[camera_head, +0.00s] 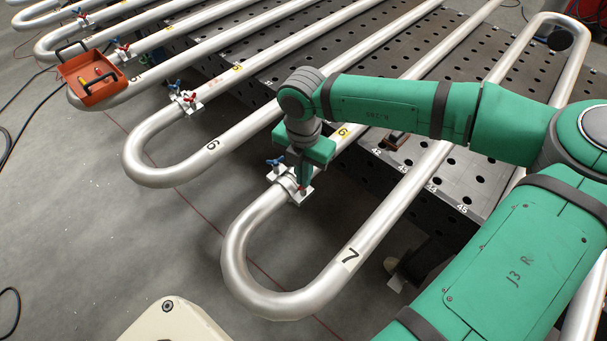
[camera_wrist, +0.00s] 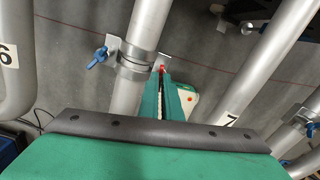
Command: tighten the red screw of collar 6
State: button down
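A silver clamp collar (camera_head: 289,184) sits around the pipe nearest my gripper, by the bend marked 7. A yellow tag that looks like a 6 (camera_head: 343,132) is farther up this pipe. The collar also shows in the wrist view (camera_wrist: 133,66). Its blue wing screw (camera_head: 275,162) is on the left side. Its red screw (camera_wrist: 161,69) is on the right side, mostly covered by my fingertips. My gripper (camera_head: 304,183) points down at that side. In the wrist view its green fingers (camera_wrist: 163,80) are close together, with the red at their tips; they appear shut on it.
Another collar (camera_head: 186,100) with blue and red screws is on the pipe to the left. An orange tray (camera_head: 90,79) with small items rests on a farther bend. A perforated dark table (camera_head: 460,165) lies under the pipes. Grey floor is open at left.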

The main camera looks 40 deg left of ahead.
jog(key=shift+r+m, duration=0.1)
jog(key=shift+m, duration=0.4)
jog(key=c, duration=2)
grip_release()
notch_tip(320, 180, up, 11)
jog(key=shift+f, duration=0.1)
